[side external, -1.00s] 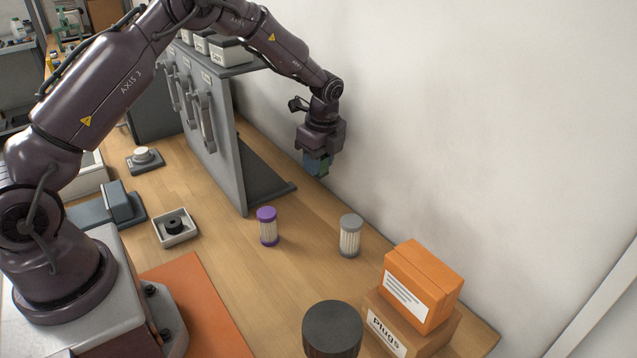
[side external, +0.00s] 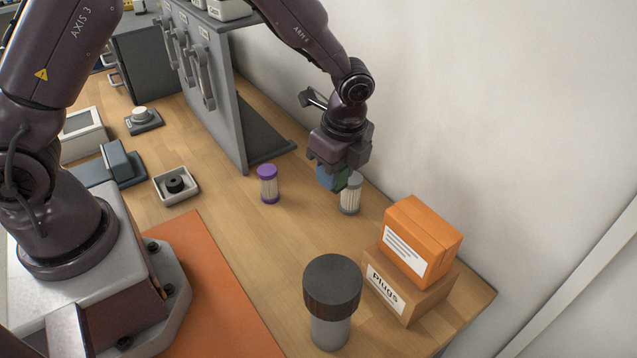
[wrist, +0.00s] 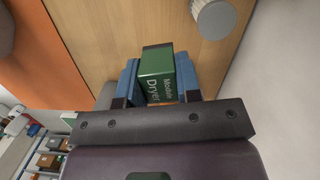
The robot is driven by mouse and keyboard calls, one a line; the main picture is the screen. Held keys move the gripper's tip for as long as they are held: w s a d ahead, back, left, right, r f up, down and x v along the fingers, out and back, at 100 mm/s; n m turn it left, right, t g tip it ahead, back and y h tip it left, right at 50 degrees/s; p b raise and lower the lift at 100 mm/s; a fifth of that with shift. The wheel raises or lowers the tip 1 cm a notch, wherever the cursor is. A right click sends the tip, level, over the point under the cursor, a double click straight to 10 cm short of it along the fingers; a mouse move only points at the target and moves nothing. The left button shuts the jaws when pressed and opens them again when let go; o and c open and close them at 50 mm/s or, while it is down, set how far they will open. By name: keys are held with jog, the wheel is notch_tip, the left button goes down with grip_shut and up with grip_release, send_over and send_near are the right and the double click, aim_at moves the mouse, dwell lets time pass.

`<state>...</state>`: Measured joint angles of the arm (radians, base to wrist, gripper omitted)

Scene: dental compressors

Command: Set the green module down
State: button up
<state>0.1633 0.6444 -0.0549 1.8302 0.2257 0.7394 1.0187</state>
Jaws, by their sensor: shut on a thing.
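In the wrist view the module sits between the two blue fingers (wrist: 185,75). In the side external view the module (side external: 342,180) is mostly hidden by the gripper. It is held above the wooden bench, close to the grey-capped filter (side external: 350,200); I cannot tell whether they touch. The grey cap (wrist: 214,18) also shows at the top right of the wrist view.
A purple-capped filter (side external: 268,184) stands left of the gripper. An orange box (side external: 422,238) sits on a "Plugs" carton (side external: 408,290) at right. A dark-capped cylinder (side external: 332,290) stands in front. A grey cabinet (side external: 215,100) stands behind. Bare bench (side external: 270,245) lies between.

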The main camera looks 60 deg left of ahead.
jog(key=m, duration=0.2)
send_over(296, 244)
notch_tip(296, 244, down, 3)
jog(key=f, duration=0.8)
jog(key=shift+d+f, duration=0.25)
jog(key=shift+f, duration=0.05)
jog(key=o, duration=0.9)
jog(key=shift+f, duration=0.15)
